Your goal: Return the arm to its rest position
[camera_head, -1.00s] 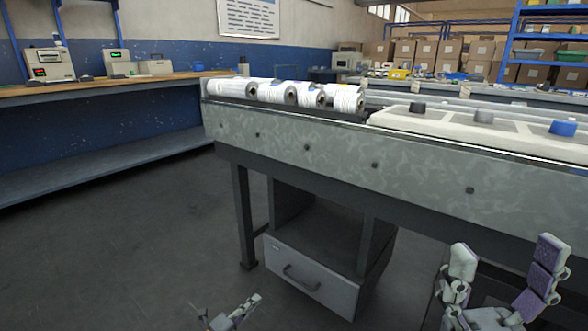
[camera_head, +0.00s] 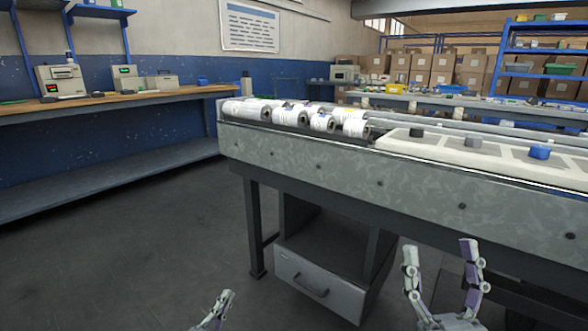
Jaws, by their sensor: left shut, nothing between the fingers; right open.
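My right gripper (camera_head: 440,262) is at the lower right, in front of the machine bench. Its two fingers point up and stand wide apart, with nothing between them. My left gripper (camera_head: 226,297) shows only partly at the bottom edge, left of the right one. Its fingers are together and hold nothing. Both grippers are apart from the bench and its drawer. The arms behind them are mostly cut off by the frame.
A drawer (camera_head: 318,287) is below. A wooden counter (camera_head: 120,98) stands at left. The floor (camera_head: 130,255) at left is clear.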

